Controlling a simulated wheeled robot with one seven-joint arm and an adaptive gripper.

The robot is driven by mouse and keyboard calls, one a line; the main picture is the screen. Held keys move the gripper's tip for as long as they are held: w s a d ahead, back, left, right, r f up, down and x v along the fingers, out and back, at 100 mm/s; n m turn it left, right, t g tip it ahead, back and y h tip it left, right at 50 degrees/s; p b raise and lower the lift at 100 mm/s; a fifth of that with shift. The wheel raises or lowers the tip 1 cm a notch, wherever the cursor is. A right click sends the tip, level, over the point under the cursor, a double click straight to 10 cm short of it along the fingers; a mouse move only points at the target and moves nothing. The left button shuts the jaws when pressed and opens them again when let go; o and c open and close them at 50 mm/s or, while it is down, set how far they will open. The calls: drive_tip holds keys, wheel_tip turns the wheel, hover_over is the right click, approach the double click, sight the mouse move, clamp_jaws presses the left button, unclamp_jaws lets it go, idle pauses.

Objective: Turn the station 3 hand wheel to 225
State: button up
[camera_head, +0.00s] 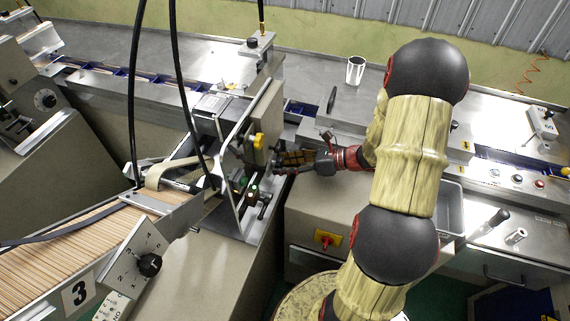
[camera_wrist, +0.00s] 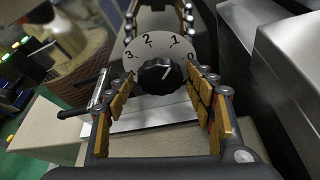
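My gripper (camera_head: 283,160) is far to the right of that knob, at the centre machine. In the wrist view my gripper (camera_wrist: 165,85) is open, its brown-padded fingers spread either side of a black knob (camera_wrist: 161,75) with a pale pointer line. I cannot tell which control is the hand wheel.
A metal cup (camera_head: 355,70) stands on the bench behind. A red and yellow switch (camera_head: 327,239) is below. Black cables hang at left.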

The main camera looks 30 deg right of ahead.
drive_tip(key=c, duration=0.9)
drive_tip(key=shift+a+n+t+h+b, duration=0.1)
drive_tip(key=shift+n+t+h+b, duration=0.4)
drive_tip(key=shift+n+b, duration=0.4)
drive_tip(key=n+b, duration=0.1)
drive_tip(key=n+h+b, duration=0.1)
drive_tip(key=b, duration=0.1)
drive_tip(key=shift+s+f+n+t+h, duration=0.2)
drive_tip(key=shift+n+t+h, duration=0.1)
drive_tip(key=shift+t, duration=0.1)
drive_tip(key=n+t+h+b, duration=0.1)
drive_tip(key=n+b, duration=0.1)
drive_tip(key=b, duration=0.2)
drive_tip(key=shift+a+r+n, duration=0.1)
drive_tip(key=shift+a+n, duration=0.05)
drive_tip(key=shift+n, duration=0.25)
drive_tip(key=shift+t, duration=0.3)
drive_tip(key=o, duration=1.2)
